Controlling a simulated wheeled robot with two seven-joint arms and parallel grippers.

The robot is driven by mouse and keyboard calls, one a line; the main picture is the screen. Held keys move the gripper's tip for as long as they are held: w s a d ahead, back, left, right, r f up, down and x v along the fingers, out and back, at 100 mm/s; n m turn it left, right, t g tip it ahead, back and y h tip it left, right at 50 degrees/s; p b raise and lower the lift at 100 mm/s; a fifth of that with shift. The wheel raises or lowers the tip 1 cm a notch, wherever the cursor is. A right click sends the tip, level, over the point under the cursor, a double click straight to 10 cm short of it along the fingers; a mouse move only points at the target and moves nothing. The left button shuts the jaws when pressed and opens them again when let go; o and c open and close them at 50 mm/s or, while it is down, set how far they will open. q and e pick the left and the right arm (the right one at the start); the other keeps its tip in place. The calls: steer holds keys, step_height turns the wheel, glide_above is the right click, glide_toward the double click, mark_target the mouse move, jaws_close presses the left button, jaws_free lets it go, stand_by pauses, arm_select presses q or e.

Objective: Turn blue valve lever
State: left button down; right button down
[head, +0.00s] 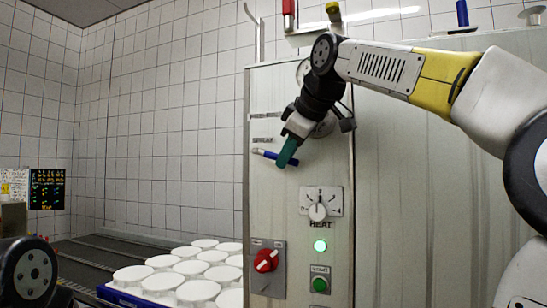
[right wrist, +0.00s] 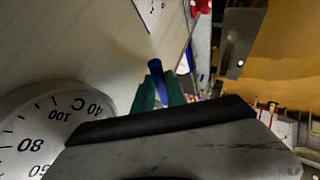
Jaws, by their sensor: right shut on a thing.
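The blue valve lever (head: 265,153) sticks out to the left from the upper front panel of the steel cabinet, close to level with a slight downward tilt to the right. My right gripper (head: 287,153), with teal fingers, is shut on it, and the fingers hide its right part. In the right wrist view the blue lever (right wrist: 155,68) shows between the two teal fingers of my right gripper (right wrist: 156,92). Part of my left arm shows at the lower left of the head view, but its gripper is out of sight.
The cabinet panel (head: 285,215) also carries a heat knob (head: 318,209), a green lamp (head: 320,245), a green button (head: 320,284) and a red switch (head: 266,260). A dial (right wrist: 45,130) is close beside the gripper. White moulds (head: 162,281) stand at the lower left.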

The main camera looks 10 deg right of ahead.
steer(key=c, duration=1.4)
jaws_free()
steer(key=shift+o, duration=0.2)
steer(key=v, duration=0.7)
steer(key=shift+s+r, duration=0.25)
steer(key=shift+s, duration=0.05)
steer(key=shift+d, duration=0.1)
